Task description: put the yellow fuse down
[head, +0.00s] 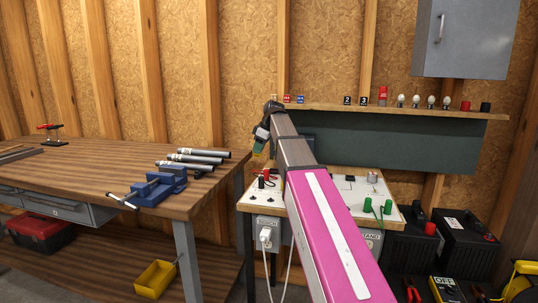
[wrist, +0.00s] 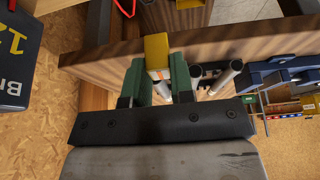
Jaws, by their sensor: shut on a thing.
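My gripper (wrist: 158,74) has green fingers, and they are shut on the yellow fuse (wrist: 156,48) in the wrist view. The fuse sticks out beyond the fingertips, and a paler band shows between the fingers. In the head view my gripper (head: 259,148) is small, at the far end of my magenta arm, in the air in front of the back wall and above the left part of the test stand (head: 263,203). The fuse is too small there to make out clearly.
The wooden workbench (head: 90,175) at left carries a blue vise (head: 158,188) and several grey pipes (head: 203,157). The stand's top holds terminals and green parts (head: 377,208). A shelf (head: 430,112) with bulbs is behind. Black batteries (head: 465,243) stand at right.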

